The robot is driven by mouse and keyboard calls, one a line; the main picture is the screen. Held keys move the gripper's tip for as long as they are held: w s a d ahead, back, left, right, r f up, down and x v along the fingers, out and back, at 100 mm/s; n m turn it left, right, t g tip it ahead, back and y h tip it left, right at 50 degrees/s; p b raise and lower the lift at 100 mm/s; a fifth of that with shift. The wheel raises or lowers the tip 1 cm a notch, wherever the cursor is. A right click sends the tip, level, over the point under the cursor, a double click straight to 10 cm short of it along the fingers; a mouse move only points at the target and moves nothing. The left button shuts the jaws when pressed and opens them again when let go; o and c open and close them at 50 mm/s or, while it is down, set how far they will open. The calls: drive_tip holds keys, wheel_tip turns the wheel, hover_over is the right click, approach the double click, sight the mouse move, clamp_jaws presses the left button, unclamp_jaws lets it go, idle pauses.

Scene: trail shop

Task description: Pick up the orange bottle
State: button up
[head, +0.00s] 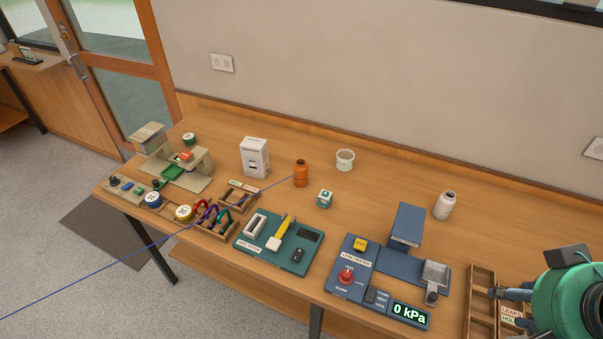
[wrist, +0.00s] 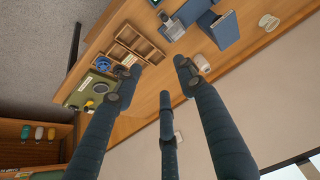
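The orange bottle (head: 301,175) stands upright on the wooden workbench (head: 385,185), near the middle of the head view. I cannot make it out in the wrist view. My gripper (head: 492,293) is at the right end of the bench, over or beside a wooden divided tray, far to the right of the bottle. In the wrist view, the dark fingers of my gripper (wrist: 160,78) are spread apart with nothing between them.
A wall runs behind the bench.

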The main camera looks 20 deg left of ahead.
drive_tip(key=o, duration=0.6)
drive_tip(key=w+a+r+n+y+p, duration=0.1)
drive_tip(key=w+a+r, duration=0.1)
drive_tip(key=w+a, duration=0.35)
drive_tip(key=w+a+r+n+p, duration=0.1)
drive_tip(key=w+a+r+p, duration=0.1)
drive_tip(key=w, duration=0.7)
drive_tip(key=w+a+f+n+g+p, duration=0.1)
drive_tip(key=w+a+f+n+p, duration=0.1)
drive_tip(key=w+a, duration=1.15)
drive_tip(key=w+a+f+n+p, duration=0.1)
drive_tip(key=w+a+f, duration=0.2)
drive_tip(key=a+f, duration=0.3)
drive_tip(key=w+a+f+n+y+p, duration=0.1)
drive_tip(key=w+a+f, duration=0.2)
drive_tip(key=a, duration=1.2)
drive_tip(key=w+a+f+n+g+p, duration=0.1)
drive_tip(key=w+a+f+p, duration=0.1)
drive_tip(key=a+f, duration=0.7)
drive_tip(key=shift+w+a+n+y, duration=0.4)
drive_tip(key=shift+w+a, duration=0.15)
drive_tip(key=shift+a, duration=0.6)
